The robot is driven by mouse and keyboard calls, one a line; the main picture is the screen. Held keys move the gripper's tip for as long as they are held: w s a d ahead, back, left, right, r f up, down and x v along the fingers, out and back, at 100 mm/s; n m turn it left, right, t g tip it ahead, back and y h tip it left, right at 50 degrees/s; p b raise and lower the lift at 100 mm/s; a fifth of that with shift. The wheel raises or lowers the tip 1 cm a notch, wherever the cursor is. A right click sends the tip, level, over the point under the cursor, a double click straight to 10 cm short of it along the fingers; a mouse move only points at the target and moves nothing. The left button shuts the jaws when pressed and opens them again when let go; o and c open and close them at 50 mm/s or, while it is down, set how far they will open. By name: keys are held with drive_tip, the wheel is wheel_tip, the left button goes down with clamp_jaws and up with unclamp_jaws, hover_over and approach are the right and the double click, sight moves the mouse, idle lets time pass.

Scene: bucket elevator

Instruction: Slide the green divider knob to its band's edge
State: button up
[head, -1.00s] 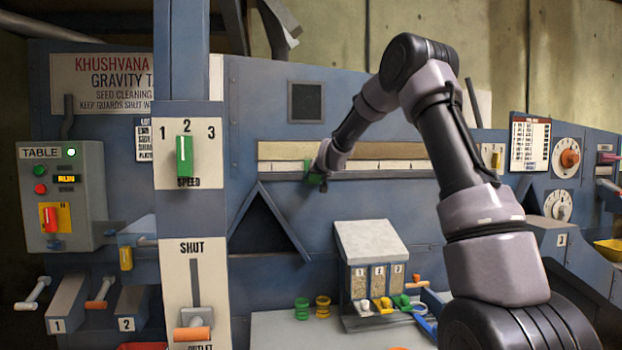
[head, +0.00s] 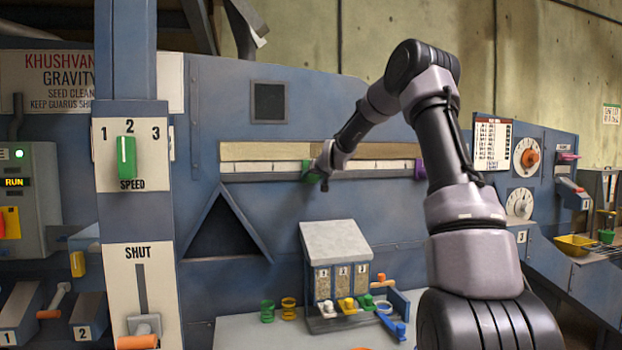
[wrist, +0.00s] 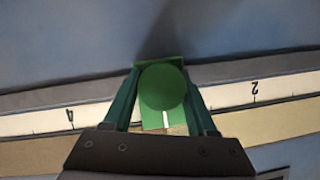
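The green divider knob (head: 311,178) sits on the rail under a long white scale (head: 260,167) on the blue machine. In the wrist view the knob (wrist: 162,88) has a round green head and a plate with a white pointer line. My gripper (wrist: 161,72) has one finger on each side of the knob and appears shut on it. The wrist view is upside down; the pointer lies between the marks 4 and 2. A tan band (head: 260,151) above the scale turns darker near the knob's position; my gripper hides the exact edge in the wrist view.
A purple knob (head: 420,169) is on the same rail to the right, beside my arm. The SPEED panel (head: 106,172) stands at the left. A sample box (head: 328,240) and green and yellow cups are below. The rail between the knobs looks clear.

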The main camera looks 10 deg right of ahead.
drive_tip(key=shift+o, duration=0.9)
drive_tip(key=a+v, duration=0.1)
drive_tip(key=v, duration=0.9)
drive_tip(key=shift+s+d, duration=0.35)
drive_tip(key=shift+d, duration=0.2)
drive_tip(key=shift+r, duration=0.15)
drive_tip(key=s+a+f+m+g, duration=0.1)
drive_tip(key=s+a+g, duration=0.1)
drive_tip(key=s, duration=2)
drive_tip(key=s+a+f+m+g+y, duration=0.1)
drive_tip(key=s+g, duration=0.3)
drive_tip(key=s, duration=1.8)
drive_tip(key=shift+s+a+g, duration=0.3)
drive_tip(key=shift+a, duration=0.55)
